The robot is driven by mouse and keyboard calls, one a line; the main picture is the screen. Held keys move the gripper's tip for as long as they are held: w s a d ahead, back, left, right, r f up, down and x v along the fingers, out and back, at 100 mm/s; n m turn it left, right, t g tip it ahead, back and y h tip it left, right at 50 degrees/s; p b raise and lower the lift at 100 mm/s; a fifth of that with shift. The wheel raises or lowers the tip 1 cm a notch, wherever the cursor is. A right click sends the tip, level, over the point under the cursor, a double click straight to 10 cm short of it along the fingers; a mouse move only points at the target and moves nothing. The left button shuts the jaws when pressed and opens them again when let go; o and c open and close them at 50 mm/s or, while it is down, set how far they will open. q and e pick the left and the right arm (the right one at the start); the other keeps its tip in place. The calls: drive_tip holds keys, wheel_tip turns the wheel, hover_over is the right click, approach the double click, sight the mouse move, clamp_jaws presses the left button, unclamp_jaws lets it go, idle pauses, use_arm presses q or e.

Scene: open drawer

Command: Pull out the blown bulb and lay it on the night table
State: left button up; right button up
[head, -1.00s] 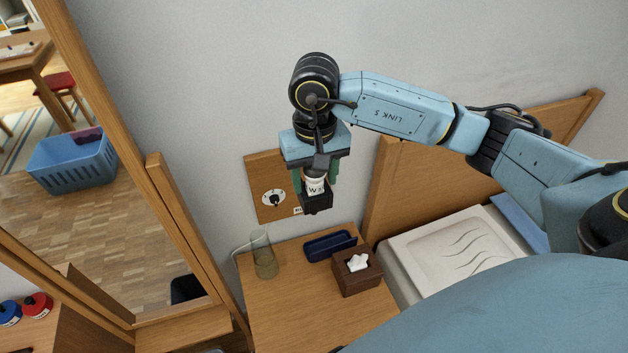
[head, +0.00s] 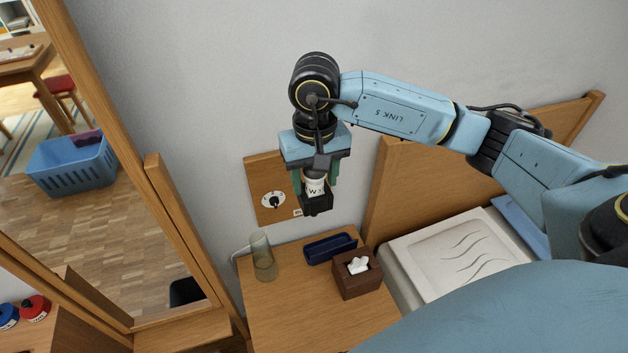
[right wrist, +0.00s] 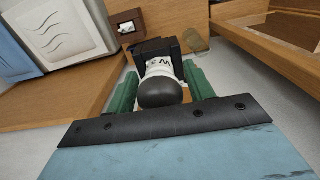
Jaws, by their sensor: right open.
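The bulb has a dark grey rounded end (right wrist: 163,92) and a white collar with black lettering, which also shows in the head view (head: 315,186). Its other end is at a black block-shaped holder (head: 317,203); whether it sits in it is hidden. My right gripper (head: 315,180) points down over the bulb, its green fingers on either side. In the right wrist view the jaws (right wrist: 161,80) are open, with small gaps beside the bulb. The wooden night table (head: 290,315) is below. My left gripper is out of view.
On the night table stand a glass jug (head: 263,262), a dark blue tray (head: 330,248) and a brown tissue box (head: 357,277). The table's front part is bare. A wooden panel with a dial (head: 272,201) is on the wall behind; a bed (head: 450,255) is at right.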

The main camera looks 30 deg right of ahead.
drive_tip(key=shift+b, duration=0.4)
clamp_jaws()
idle(0.4)
drive_tip(key=shift+r, duration=0.1)
drive_tip(key=shift+r+p, duration=1.25)
drive_tip(key=shift+r, duration=1.7)
drive_tip(key=shift+f, duration=0.1)
